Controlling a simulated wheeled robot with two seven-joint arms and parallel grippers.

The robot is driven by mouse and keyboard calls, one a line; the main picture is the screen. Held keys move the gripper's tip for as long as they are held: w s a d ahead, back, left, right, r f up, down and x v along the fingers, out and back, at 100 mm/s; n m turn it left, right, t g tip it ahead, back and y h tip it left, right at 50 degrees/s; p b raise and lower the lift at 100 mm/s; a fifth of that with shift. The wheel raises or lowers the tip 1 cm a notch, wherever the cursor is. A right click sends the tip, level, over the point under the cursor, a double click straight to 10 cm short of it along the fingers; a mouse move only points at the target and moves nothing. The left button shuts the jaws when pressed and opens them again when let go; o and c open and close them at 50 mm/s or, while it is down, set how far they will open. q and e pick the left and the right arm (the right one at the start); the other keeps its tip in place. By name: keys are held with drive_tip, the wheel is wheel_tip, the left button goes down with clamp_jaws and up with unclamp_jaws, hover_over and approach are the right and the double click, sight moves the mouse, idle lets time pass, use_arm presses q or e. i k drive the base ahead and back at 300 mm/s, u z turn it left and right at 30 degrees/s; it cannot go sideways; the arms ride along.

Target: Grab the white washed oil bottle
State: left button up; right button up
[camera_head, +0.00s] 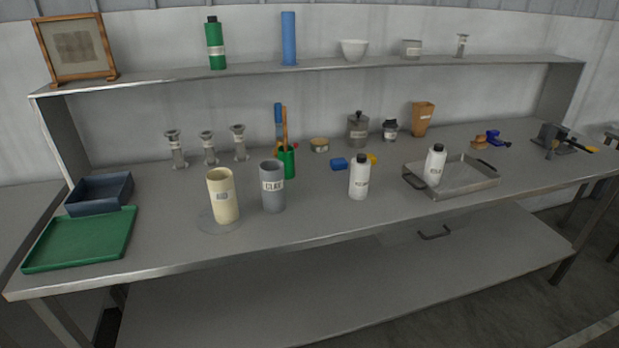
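Two white bottles with black caps and small labels stand upright in the head view. One white bottle (359,179) stands on the bare tabletop right of the middle, near the front. The other white bottle (435,166) stands in a grey metal tray (468,182) to its right. The label print is too small to read, so I cannot tell which one is the washed oil bottle. Neither of my grippers shows in this view.
A grey cylinder (272,190) and a cream cylinder (223,199) on a clear round dish stand left of the bottles. A green tray (80,239) lies at the left front. A shelf (330,67) spans the back. The tabletop in front of the bottles is clear.

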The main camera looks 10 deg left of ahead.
sight(361, 164)
drive_tip(key=u, duration=0.85)
drive_tip(key=i, duration=0.4)
